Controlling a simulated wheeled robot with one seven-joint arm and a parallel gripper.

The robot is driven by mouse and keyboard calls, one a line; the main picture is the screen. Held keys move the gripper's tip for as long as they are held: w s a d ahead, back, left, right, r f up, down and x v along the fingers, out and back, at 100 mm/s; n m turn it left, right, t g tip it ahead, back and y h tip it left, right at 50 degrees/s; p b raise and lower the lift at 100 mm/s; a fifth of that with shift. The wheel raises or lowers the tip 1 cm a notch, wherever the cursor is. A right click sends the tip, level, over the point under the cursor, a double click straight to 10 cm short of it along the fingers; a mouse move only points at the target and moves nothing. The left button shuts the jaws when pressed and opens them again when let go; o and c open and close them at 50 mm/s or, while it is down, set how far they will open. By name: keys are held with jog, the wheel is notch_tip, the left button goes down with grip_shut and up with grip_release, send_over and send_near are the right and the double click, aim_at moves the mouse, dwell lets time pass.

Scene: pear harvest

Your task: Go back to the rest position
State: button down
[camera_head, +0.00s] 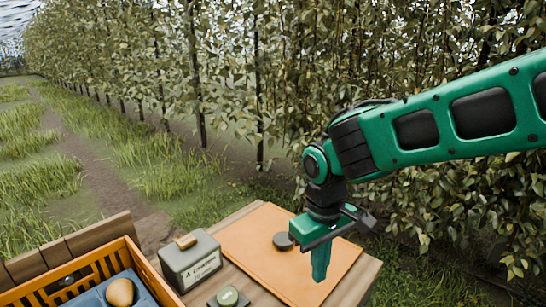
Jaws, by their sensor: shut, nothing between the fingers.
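My gripper (321,262) hangs at the end of my green arm, fingers pointing down. It is shut and empty, above the right part of the orange board (250,234). The gap between the fingertips and the board cannot be judged exactly. No rest position is marked in view.
An orange crate (143,262) at the lower left holds a yellowish pear (120,291). A grey labelled box (190,260) stands beside it. Leafy trees (290,80) stand close behind.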

jog(key=s+d+r+m, duration=0.1)
jog(key=s+d+m, duration=0.3)
jog(key=d, duration=0.9)
jog(key=s+d+r+m, duration=0.1)
jog(key=s+d+m, duration=0.35)
jog(key=d, duration=0.85)
jog(key=s+d+f+m, duration=0.1)
jog(key=s+d+m, duration=0.3)
jog(key=s, duration=0.4)
jog(key=shift+d+y, duration=0.3)
jog(key=shift+d, duration=0.15)
jog(key=shift+w+f, duration=0.25)
jog(key=shift+w, duration=0.4)
